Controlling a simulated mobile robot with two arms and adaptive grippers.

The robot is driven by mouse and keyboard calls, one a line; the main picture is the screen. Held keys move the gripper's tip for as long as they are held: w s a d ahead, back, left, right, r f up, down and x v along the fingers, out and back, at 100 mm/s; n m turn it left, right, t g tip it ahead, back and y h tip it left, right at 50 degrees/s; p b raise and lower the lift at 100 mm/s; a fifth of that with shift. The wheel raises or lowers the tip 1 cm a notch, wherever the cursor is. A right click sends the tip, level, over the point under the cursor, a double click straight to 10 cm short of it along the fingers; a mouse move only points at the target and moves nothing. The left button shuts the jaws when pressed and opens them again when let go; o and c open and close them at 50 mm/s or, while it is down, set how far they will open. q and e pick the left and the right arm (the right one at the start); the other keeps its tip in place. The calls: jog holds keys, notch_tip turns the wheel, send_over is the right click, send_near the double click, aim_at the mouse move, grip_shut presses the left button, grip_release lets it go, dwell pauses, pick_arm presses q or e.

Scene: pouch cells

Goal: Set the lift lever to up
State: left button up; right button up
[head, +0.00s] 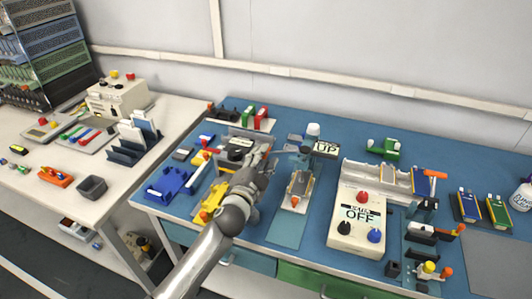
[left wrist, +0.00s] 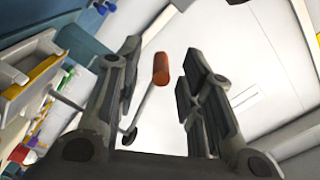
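My left arm reaches in from below in the head view. My left gripper (head: 268,158) is over the blue bench, near a small sign (head: 326,149) on which "UP" can be read. In the left wrist view the left gripper (left wrist: 158,85) is open. A lever with an orange grip (left wrist: 162,68) on a thin metal rod stands between its two fingers, with a gap on both sides. I cannot pick out this lever for sure in the head view; the gripper and arm cover part of that area. My right gripper is not in view.
A white box marked "OFF" (head: 357,217) with red and blue knobs stands to the right. A small holder (head: 299,188) is between it and my arm. Blue (head: 170,184) and yellow fixtures (head: 209,206) lie close left of my arm. Another bench (head: 75,191) is at left.

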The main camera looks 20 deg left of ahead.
pick_arm(q)
jog(key=shift+w+r, duration=0.1)
jog(key=shift+w, duration=1)
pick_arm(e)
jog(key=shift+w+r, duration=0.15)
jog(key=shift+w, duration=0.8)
pick_arm(q)
grip_shut()
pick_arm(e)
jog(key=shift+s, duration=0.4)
